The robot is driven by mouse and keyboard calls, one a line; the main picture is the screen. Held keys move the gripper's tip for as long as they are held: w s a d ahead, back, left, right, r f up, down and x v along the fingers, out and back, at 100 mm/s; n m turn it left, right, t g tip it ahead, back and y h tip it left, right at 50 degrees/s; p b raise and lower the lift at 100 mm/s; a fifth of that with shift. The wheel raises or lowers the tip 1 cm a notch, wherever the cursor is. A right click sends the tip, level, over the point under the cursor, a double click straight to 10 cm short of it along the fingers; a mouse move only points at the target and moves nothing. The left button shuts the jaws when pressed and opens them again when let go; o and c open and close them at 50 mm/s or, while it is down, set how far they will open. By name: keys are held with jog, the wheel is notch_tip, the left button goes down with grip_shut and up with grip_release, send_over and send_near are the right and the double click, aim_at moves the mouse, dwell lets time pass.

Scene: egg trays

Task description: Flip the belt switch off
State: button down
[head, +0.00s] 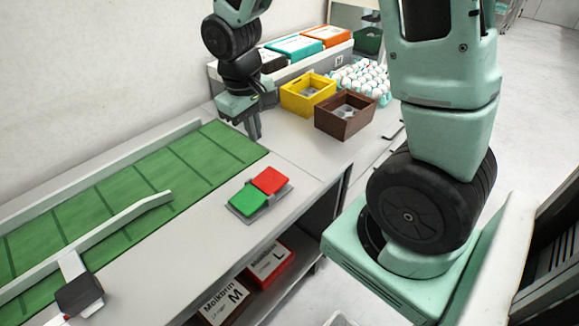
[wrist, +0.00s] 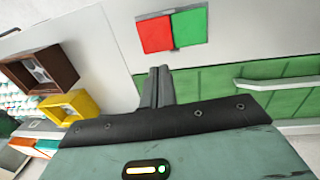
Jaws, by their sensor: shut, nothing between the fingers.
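The belt switch (head: 258,195) sits on the grey counter beside the green belt. It has a green half (head: 247,199) and a red half (head: 270,180). In the wrist view the red half (wrist: 155,34) is on the left and the green half (wrist: 189,27) on the right. Neither half can be told as pressed. My gripper (head: 254,133) is shut and empty, behind the switch near the belt's end, and apart from it. In the wrist view its closed fingers (wrist: 157,75) point toward the switch, with a gap between.
The green belt (head: 120,200) runs left with a white guide rail (head: 120,216). A yellow box (head: 306,93) and a brown box (head: 344,118) stand to the right, before a tray of white eggs (head: 362,80). Labelled crates (head: 268,262) sit on a shelf below. The counter around the switch is clear.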

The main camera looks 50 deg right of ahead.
aim_at(269, 177)
jog(key=shift+d+f, duration=0.15)
jog(key=shift+d, duration=0.55)
jog(key=f, duration=0.4)
jog(key=d+f, duration=0.1)
jog(key=f, duration=0.4)
jog(key=f+p, duration=0.1)
jog(key=f, duration=0.4)
jog(key=shift+d, duration=0.25)
jog(key=shift+w, duration=0.1)
